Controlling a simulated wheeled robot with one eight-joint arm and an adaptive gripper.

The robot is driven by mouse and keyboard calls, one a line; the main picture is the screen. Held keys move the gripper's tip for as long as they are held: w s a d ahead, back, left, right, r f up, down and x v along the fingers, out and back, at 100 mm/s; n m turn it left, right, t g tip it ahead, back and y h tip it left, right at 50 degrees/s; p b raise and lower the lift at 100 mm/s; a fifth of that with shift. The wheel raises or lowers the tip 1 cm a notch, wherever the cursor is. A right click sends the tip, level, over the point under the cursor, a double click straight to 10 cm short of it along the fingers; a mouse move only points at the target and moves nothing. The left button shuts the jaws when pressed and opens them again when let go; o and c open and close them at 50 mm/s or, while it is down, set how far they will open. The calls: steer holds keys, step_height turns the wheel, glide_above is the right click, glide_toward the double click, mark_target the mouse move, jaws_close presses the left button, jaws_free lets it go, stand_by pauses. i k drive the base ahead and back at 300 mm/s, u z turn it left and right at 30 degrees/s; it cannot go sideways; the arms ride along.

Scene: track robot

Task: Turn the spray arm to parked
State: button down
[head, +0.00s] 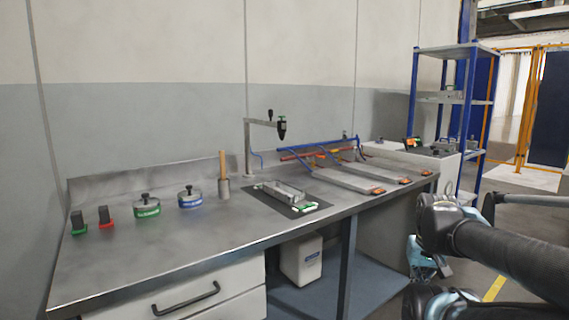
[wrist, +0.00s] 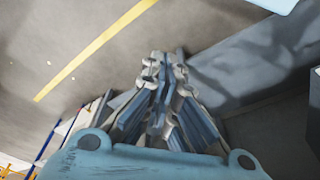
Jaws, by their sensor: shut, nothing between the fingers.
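The spray arm (head: 262,122) stands at the back of the metal workbench in the head view. It is a grey upright post with a horizontal bar reaching right, ending in a dark spray head (head: 282,126) with a green mark. A label saying parked cannot be made out. My gripper (wrist: 160,62) points at the floor in the wrist view, its fingers together and empty. In the head view my arm is at the lower right, off the bench's right side and well apart from the spray arm.
On the workbench (head: 110,265) are green and red blocks (head: 104,217), round green (head: 147,206) and blue (head: 190,197) pots, a wooden-handled tool (head: 223,178), a tray on a dark mat (head: 290,197) and flat plates (head: 350,181). A shelf rack (head: 455,100) stands behind right.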

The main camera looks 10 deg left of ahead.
mark_target(281, 126)
steer(key=u, duration=0.25)
steer(key=k, duration=0.15)
steer(key=u, duration=0.8)
